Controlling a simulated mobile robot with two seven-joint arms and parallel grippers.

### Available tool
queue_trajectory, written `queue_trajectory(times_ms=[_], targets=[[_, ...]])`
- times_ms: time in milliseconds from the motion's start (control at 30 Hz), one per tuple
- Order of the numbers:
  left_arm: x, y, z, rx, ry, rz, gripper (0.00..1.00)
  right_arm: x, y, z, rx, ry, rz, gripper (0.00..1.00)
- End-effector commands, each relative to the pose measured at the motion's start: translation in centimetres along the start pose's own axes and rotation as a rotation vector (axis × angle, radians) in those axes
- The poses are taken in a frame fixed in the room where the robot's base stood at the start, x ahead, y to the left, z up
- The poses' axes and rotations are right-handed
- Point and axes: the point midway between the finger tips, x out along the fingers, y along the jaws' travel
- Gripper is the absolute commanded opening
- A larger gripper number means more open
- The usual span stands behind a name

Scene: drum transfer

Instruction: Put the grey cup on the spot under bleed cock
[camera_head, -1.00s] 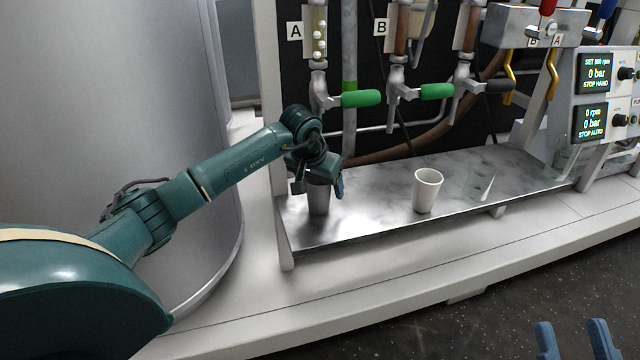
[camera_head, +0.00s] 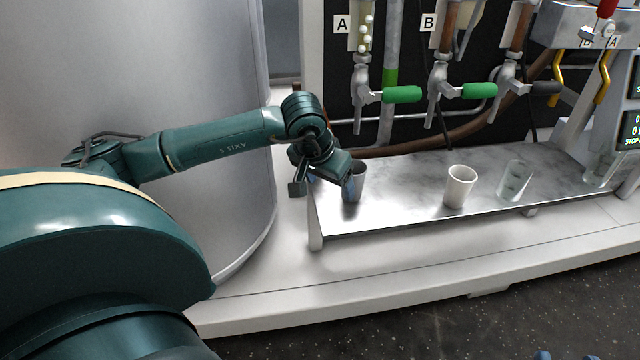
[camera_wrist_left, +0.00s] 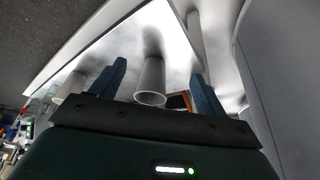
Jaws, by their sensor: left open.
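The grey cup (camera_head: 355,184) stands upright at the left end of the metal shelf. My left gripper (camera_head: 325,184) is open at the cup's left side, and one blue finger overlaps the cup in the head view. In the left wrist view, a cup (camera_wrist_left: 151,82) shows between the two spread fingers of this gripper (camera_wrist_left: 159,72), with no clear contact. Three cocks hang above the shelf: one by label A with a green handle (camera_head: 402,94), one by label B with a green handle (camera_head: 478,90), and one with a black handle (camera_head: 545,87). I cannot tell which is the bleed cock.
A white cup (camera_head: 459,187) and a clear glass (camera_head: 515,181) stand farther right on the shelf (camera_head: 408,206). A large metal drum (camera_head: 150,80) is at the left. Only the blue tips of my right gripper (camera_head: 566,355) show at the bottom edge.

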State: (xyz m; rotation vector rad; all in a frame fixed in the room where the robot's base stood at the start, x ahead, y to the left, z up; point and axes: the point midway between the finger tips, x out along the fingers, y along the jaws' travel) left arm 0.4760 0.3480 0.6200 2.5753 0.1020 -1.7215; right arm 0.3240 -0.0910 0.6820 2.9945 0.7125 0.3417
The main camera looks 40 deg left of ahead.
Motion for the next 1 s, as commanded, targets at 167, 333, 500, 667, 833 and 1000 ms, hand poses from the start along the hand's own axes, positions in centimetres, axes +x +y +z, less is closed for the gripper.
queue_trajectory(times_ms=[167, 333, 500, 667, 833, 1000], targets=[[-0.9, -0.1, 2.1, 0.000, 0.000, -0.002, 0.75, 0.0, 0.1, 0.0, -0.008, -0.005, 0.002, 0.36], [-1.1, 0.0, 2.8, -0.001, -0.001, 0.000, 0.75, 0.0, 0.1, 0.0, -0.011, -0.005, 0.002, 0.36], [-0.4, 2.4, 4.2, -0.056, -0.040, 0.085, 0.75, 0.0, 0.1, 0.0, -0.012, -0.005, 0.002, 0.36], [0.2, 12.6, 10.2, -0.362, -0.280, 0.434, 0.75, 0.0, 0.1, 0.0, -0.012, -0.004, 0.002, 0.36], [-6.7, 25.9, 17.2, -1.057, -0.966, 0.859, 0.75, 0.0, 0.1, 0.0, -0.012, -0.005, 0.003, 0.36], [-15.6, 30.4, 16.5, -1.801, -2.002, 0.879, 0.75, 0.0, 0.1, 0.0, -0.012, -0.005, 0.003, 0.36]])
